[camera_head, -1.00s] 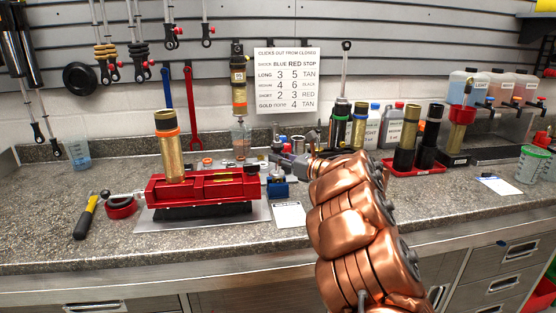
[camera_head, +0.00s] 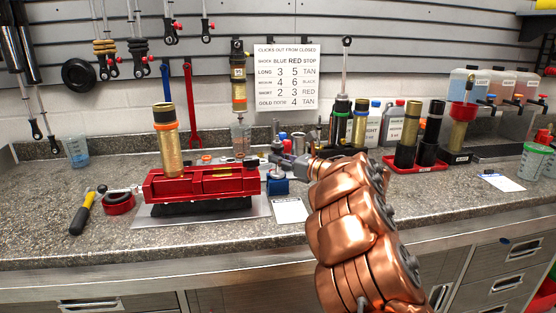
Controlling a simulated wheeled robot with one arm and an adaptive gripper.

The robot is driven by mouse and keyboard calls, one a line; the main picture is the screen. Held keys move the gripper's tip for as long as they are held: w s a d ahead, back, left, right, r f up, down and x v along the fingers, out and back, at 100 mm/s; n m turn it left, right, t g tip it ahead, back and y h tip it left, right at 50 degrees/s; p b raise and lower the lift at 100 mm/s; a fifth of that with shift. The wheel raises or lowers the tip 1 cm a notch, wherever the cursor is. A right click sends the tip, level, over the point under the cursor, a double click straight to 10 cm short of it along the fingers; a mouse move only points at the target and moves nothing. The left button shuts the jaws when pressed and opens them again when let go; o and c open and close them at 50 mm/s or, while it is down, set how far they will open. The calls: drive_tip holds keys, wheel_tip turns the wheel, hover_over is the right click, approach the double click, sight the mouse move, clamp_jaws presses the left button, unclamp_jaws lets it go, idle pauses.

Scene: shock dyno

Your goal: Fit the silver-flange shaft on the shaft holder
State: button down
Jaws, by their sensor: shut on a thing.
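My gripper (camera_head: 284,161) is at the end of my copper arm, low over the middle of the bench. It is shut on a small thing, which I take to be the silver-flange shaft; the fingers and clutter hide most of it. A small blue block (camera_head: 277,187), which looks like the shaft holder, stands just below the fingertips. A slim grey piece shows between the block and the gripper. I cannot tell whether it touches the block.
A red vise (camera_head: 202,183) with a gold cylinder (camera_head: 168,144) stands left of the blue block. A white sheet (camera_head: 290,210) lies in front. Bottles and upright shock bodies (camera_head: 407,136) crowd the right behind my arm. The front bench edge is clear.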

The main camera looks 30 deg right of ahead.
drive_tip(key=c, duration=1.1)
unclamp_jaws()
drive_tip(key=v, duration=1.2)
